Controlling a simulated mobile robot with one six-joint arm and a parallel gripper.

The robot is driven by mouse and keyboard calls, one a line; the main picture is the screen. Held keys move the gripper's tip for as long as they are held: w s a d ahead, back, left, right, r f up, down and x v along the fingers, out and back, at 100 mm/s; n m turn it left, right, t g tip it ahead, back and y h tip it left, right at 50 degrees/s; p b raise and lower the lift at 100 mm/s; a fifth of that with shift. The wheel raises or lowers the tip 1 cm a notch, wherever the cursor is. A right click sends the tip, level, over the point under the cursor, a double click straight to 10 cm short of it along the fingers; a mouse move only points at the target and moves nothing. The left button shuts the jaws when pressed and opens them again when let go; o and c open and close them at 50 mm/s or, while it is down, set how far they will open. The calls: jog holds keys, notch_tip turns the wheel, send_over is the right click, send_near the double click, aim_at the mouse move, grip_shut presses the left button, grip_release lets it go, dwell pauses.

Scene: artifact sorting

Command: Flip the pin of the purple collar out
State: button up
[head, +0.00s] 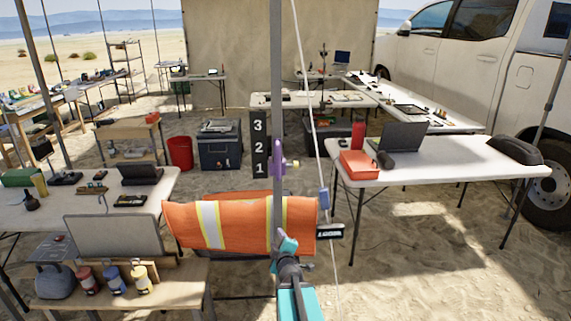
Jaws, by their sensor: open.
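The purple collar (277,160) sits around the upright grey pole (277,90), beside a black plate marked 3, 2, 1 (258,145), near the 2 and 1. A small pale pin or knob (294,164) sticks out to the right of the collar; its exact position is too small to tell. My gripper (285,243), with teal fingers, is open below the collar, close to the pole in the picture. Nothing shows between its fingers. I cannot tell whether it touches the pole.
An orange vest (195,225) hangs behind the pole. A thin white rope with a blue block (324,200) and a dark label (330,231) runs to the right. White tables stand left and right (450,165). A wooden bench (185,290) holds several small jars.

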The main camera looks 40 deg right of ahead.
jog(key=s+d+r+n+t+p, duration=0.1)
jog(key=s+d+r+n+t, duration=0.1)
jog(key=r, duration=0.6)
jog(key=s+d+r+n+t+y+p, duration=0.1)
jog(key=r+n, duration=0.3)
jog(key=r, duration=0.5)
jog(key=s+d+r+n+t+y+p, duration=0.1)
jog(key=s+d+r+n+t+p, duration=0.1)
jog(key=r, duration=0.7)
jog(key=shift+s+d+n+t, duration=0.9)
jog(key=shift+s+d+t, duration=0.05)
jog(key=shift+s+t, duration=0.05)
jog(key=shift+w+b, duration=0.2)
jog(key=shift+b, duration=0.2)
jog(key=b+x, duration=0.1)
jog(key=x, duration=1.2)
jog(key=shift+w+b, duration=0.2)
jog(key=shift+b, duration=0.1)
jog(key=shift+d, duration=0.1)
